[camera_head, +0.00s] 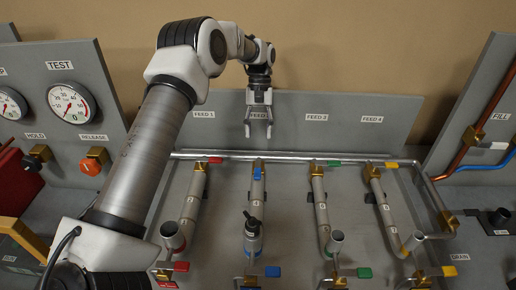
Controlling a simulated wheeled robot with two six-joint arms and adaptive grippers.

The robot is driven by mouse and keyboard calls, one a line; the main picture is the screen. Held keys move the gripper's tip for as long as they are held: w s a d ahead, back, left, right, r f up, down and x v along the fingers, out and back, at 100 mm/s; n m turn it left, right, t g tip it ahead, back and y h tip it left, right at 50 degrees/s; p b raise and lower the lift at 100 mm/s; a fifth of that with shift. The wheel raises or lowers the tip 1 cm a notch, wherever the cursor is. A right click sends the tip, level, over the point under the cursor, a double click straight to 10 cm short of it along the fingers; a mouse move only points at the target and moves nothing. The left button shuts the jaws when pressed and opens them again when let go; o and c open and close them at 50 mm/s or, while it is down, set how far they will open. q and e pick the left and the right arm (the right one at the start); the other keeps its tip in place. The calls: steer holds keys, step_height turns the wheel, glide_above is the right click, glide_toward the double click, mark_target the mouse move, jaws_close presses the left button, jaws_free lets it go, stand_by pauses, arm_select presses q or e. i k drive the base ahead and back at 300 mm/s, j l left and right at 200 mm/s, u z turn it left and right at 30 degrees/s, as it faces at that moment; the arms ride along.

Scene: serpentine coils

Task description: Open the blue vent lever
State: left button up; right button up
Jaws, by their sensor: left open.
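A blue lever (257,173) sits on the brass valve at the top of the second coil pipe and lies along the pipe. Another blue lever (272,271) is at the bottom of the same column and points right, across the pipe. No readable label shows which one is the vent. My left gripper (258,130) is open and empty, pointing down in front of the back panel, and appears above the upper blue lever in the picture. My right gripper is not in view.
Red (215,160), green (333,163) and yellow (391,165) levers top the other pipes, pointing sideways. A dark-capped cylinder (252,235) stands on the second column. A gauge panel (73,70) is at left; copper and blue pipes are at right. My left arm crosses the left side.

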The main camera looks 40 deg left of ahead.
mark_target(271, 272)
steer(key=k+l, duration=0.15)
steer(key=l, duration=0.25)
steer(key=k+l, duration=0.15)
steer(key=l, duration=0.2)
steer(key=k+l, duration=0.2)
steer(key=l, duration=0.2)
steer(key=k+l, duration=0.15)
steer(key=l, duration=0.25)
steer(key=k+l, duration=0.15)
steer(key=l, duration=0.25)
